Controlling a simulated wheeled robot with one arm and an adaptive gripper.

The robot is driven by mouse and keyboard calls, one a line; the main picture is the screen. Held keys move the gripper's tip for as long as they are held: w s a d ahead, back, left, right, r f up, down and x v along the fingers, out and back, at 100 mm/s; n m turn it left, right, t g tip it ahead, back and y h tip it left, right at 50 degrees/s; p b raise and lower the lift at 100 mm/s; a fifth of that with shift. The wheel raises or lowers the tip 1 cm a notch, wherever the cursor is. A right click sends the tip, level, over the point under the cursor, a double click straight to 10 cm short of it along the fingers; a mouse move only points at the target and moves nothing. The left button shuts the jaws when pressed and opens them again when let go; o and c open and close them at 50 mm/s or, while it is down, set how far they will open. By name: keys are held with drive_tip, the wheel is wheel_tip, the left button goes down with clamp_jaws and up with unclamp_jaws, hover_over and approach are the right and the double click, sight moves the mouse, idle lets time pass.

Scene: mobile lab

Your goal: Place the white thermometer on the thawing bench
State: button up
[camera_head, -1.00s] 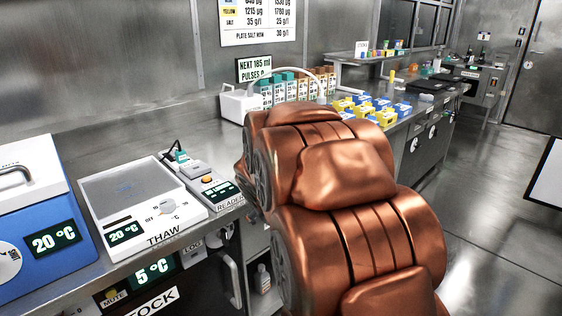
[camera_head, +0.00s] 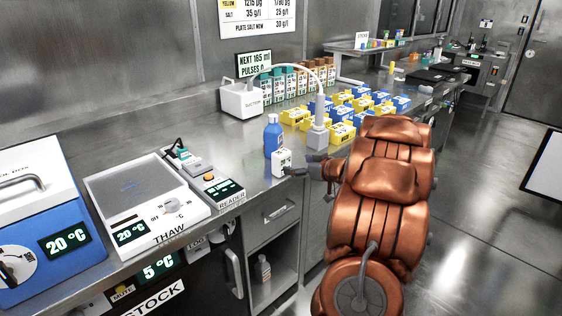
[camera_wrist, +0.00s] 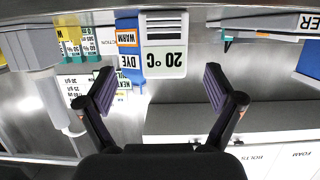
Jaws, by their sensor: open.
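The white thermometer (camera_head: 281,160) stands upright at the front edge of the steel counter, beside a blue bottle. In the wrist view it is a white block (camera_wrist: 163,62) with an upside-down "20°C" display. My gripper (camera_head: 297,172) is open at its right side in the head view. In the wrist view my gripper's fingertips (camera_wrist: 158,80) are spread, with the thermometer ahead between them and a gap on each side. The thawing bench (camera_head: 112,186) is the white, flat-topped unit marked THAW, on the counter to the left. Its grey top looks empty.
The blue bottle (camera_head: 272,137) stands just behind the thermometer. A grey stand (camera_head: 318,136) and several yellow and blue boxes (camera_head: 342,112) are to the right. A reader (camera_head: 222,190) adjoins the thawing bench. Bare counter (camera_head: 232,145) lies between reader and bottle.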

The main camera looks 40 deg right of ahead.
sight(286, 161)
drive_tip(key=shift+x, duration=1.25)
drive_tip(key=x, duration=0.4)
drive_tip(key=shift+w+a+r, duration=0.25)
drive_tip(key=shift+a+r, duration=0.05)
drive_tip(key=shift+a, duration=0.05)
drive_tip(key=shift+w+f, duration=0.15)
drive_tip(key=shift+w, duration=0.3)
drive_tip(key=shift+c, duration=0.3)
drive_tip(key=c, duration=1.3)
